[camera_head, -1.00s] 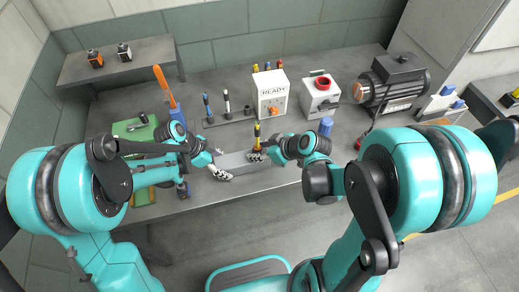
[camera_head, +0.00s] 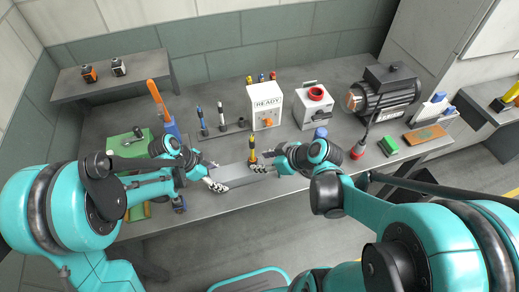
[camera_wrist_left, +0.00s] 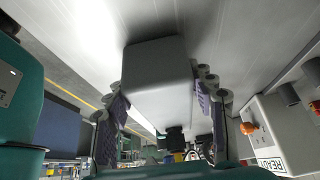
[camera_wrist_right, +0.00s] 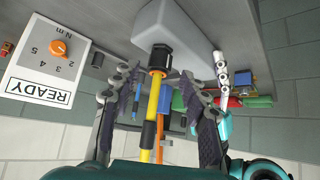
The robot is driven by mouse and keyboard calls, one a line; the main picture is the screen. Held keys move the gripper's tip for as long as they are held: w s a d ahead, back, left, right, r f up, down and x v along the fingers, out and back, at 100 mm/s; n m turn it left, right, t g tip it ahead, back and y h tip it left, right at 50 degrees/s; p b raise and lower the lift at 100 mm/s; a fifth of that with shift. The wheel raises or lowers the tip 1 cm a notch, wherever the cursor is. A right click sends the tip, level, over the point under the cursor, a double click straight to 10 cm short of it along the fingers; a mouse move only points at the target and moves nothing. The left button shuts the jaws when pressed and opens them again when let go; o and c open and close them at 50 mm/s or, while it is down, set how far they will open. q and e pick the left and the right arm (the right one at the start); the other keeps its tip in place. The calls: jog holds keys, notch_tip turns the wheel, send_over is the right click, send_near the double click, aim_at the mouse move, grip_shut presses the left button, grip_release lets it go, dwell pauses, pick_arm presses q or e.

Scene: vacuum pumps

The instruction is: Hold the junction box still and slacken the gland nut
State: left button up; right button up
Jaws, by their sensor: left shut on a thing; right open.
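The junction box (camera_head: 236,176) is a plain grey block at the table's front, large in the left wrist view (camera_wrist_left: 155,68). My left gripper (camera_head: 213,176) is shut on it, with one finger along each side (camera_wrist_left: 160,108). The black gland nut (camera_wrist_right: 158,56) sits on one face of the box, with a yellow cable (camera_wrist_right: 153,97) coming out of it. My right gripper (camera_head: 266,163) is open; in the right wrist view its fingers (camera_wrist_right: 158,82) stand apart on either side of the cable, near the nut. I see no finger touching the nut.
A white READY box with an orange dial (camera_head: 266,106) stands behind the junction box. A grey box with a red ring (camera_head: 314,106) and a dark motor pump (camera_head: 383,93) stand to its right. A green mat (camera_head: 128,150) with tools lies at left. Upright tools (camera_head: 221,118) stand behind.

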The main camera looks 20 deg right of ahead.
pick_arm(q)
jog(key=o, duration=1.5)
